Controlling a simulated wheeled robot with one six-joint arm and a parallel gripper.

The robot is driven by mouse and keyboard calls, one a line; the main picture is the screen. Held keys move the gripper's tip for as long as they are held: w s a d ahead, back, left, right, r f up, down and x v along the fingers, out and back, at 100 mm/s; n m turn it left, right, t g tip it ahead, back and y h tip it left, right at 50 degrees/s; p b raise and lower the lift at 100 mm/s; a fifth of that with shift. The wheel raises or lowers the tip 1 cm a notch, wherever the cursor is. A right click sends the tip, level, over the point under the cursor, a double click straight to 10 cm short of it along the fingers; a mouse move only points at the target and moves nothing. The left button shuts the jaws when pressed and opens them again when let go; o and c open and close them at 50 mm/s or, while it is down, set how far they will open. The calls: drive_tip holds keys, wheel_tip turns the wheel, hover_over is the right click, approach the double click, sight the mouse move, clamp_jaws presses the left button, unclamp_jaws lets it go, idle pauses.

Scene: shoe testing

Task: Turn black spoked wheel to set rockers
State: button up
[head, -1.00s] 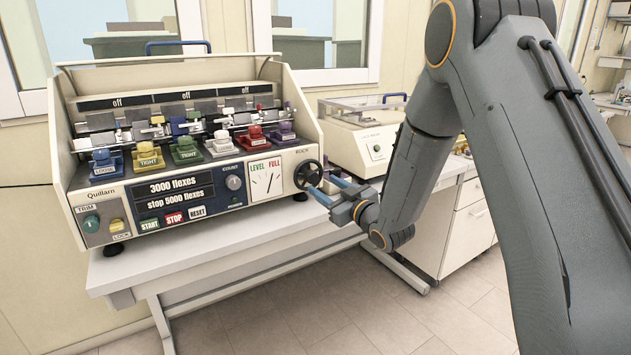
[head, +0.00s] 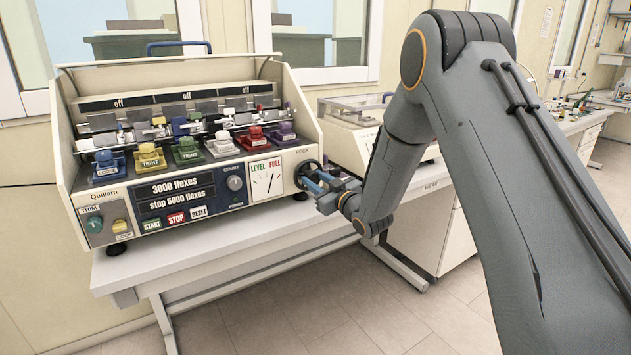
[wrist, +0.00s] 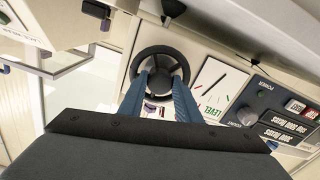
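The black spoked wheel (head: 300,173) is on the right end of the flexing machine's front panel, beside the white LEVEL/FULL dial (head: 266,180). In the wrist view the wheel (wrist: 159,50) faces me near the top middle. My gripper (head: 315,182) is at the wheel, with blue fingers pointing at its face. In the wrist view the fingers (wrist: 162,76) stand apart, their tips over the wheel's spokes and hub area. I cannot tell whether they touch it. The rockers (head: 185,150), in several colours, sit in a row above the panel. Three displays above them read "off".
The machine (head: 75,190) stands on a white table (head: 225,243). Its display reads 3000 flexes, stop 5000 flexes. START, STOP and RESET buttons (head: 176,218) sit below. A second cream machine (head: 350,140) stands close behind my arm on the right. Floor in front is clear.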

drive_tip(key=shift+n+b, duration=0.3)
drive_tip(key=n+b, duration=0.4)
drive_tip(key=shift+f, duration=0.15)
drive_tip(key=n+b, duration=0.5)
idle(0.5)
drive_tip(key=o, duration=1.1)
drive_tip(key=shift+c, duration=0.2)
drive_tip(key=b+v, duration=0.1)
drive_tip(key=v, duration=0.6)
drive_tip(key=shift+s+d, duration=0.2)
drive_tip(key=shift+s, duration=0.15)
